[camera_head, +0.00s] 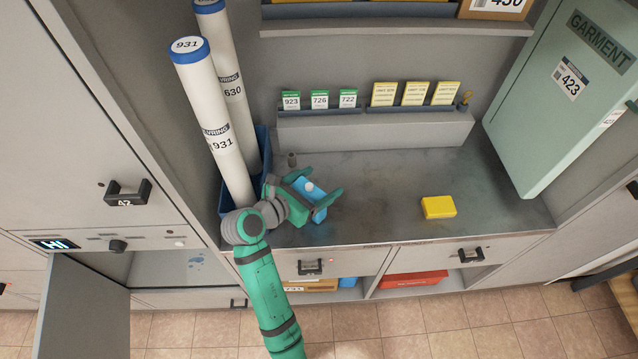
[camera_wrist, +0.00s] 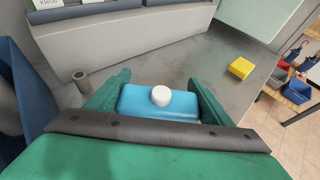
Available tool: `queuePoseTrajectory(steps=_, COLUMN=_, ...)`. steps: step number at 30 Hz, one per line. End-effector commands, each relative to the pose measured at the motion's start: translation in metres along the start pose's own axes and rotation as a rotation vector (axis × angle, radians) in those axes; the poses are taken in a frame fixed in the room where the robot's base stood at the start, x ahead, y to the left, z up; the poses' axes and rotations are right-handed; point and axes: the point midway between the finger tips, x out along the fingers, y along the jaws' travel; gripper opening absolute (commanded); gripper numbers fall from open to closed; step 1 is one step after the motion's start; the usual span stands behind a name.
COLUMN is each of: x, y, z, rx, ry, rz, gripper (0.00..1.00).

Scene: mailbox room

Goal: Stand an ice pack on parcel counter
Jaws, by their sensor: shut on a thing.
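The ice pack (camera_head: 311,196) is a blue block with a white cap. It also shows in the wrist view (camera_wrist: 135,103), with its white cap (camera_wrist: 161,96) towards the camera. My green gripper (camera_head: 312,190) is shut on it, one finger on each side. The pack is at the left part of the grey parcel counter (camera_head: 380,205), near its front edge. I cannot tell whether its lower end touches the counter; that end is partly hidden.
A yellow box (camera_head: 438,207) lies to the right on the counter. A blue bin (camera_head: 226,200) with two white tubes (camera_head: 215,125) stands at the left. A small grey cylinder (camera_head: 291,159) is behind my gripper. A green garment case (camera_head: 555,95) leans at the right. The counter's middle is clear.

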Motion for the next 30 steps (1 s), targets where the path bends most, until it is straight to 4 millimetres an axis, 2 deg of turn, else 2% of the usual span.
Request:
queuePoseTrajectory(steps=11, x=0.002, y=0.000, z=-0.004, rx=0.001, ry=-0.001, rz=0.000, gripper=0.42)
queuePoseTrajectory(steps=12, x=0.002, y=0.000, z=-0.005, rx=0.000, ry=0.000, rz=0.000, gripper=0.79)
queuePoseTrajectory(steps=14, x=0.002, y=0.000, z=-0.005, rx=0.001, ry=0.000, rz=0.000, gripper=0.93)
queuePoseTrajectory(steps=24, x=0.000, y=0.002, z=-0.004, rx=0.000, ry=-0.001, rz=0.003, gripper=0.93)
queuePoseTrajectory(steps=30, x=-0.025, y=0.005, z=-0.004, rx=-0.003, ry=-0.002, rz=0.013, gripper=0.93)
